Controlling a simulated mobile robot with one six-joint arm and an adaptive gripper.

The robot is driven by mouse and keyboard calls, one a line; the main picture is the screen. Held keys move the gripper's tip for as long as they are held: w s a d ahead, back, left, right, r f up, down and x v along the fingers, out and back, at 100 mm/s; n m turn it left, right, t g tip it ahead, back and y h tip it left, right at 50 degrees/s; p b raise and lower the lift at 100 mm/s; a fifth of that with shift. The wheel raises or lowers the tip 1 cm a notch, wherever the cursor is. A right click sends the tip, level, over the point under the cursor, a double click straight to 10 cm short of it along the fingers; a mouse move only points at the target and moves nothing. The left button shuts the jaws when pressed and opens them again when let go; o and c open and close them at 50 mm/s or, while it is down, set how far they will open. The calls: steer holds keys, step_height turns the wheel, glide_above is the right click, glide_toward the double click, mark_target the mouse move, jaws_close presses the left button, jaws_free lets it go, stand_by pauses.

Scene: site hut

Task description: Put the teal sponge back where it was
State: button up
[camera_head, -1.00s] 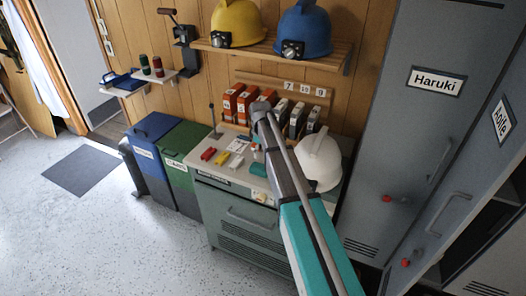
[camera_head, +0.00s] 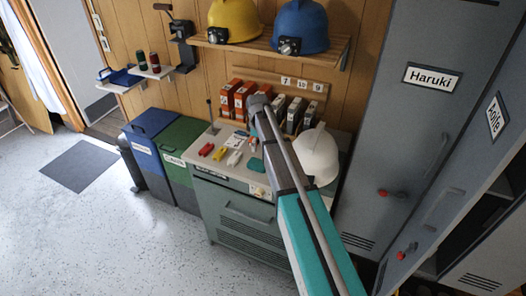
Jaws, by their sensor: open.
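A small teal block, which looks like the teal sponge (camera_head: 256,165), lies on the light top of the grey-green cabinet (camera_head: 212,169). It is right of a white item (camera_head: 235,158) and left of my arm, near the cabinet's front edge. My arm reaches up from the bottom right across the cabinet, and its dark upper end stands in front of the row of small cases. My gripper's fingers cannot be made out; they seem hidden behind the arm. I see nothing held.
A red item (camera_head: 206,149) and a yellow item (camera_head: 219,153) lie left on the cabinet top. A white helmet (camera_head: 317,156) stands at its right. Orange and grey cases (camera_head: 296,112) line the back.

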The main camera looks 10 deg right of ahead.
steer(key=s+m, duration=1)
steer(key=s, duration=1.8)
steer(key=shift+s+d+m, duration=0.35)
steer(key=shift+s+m, duration=0.05)
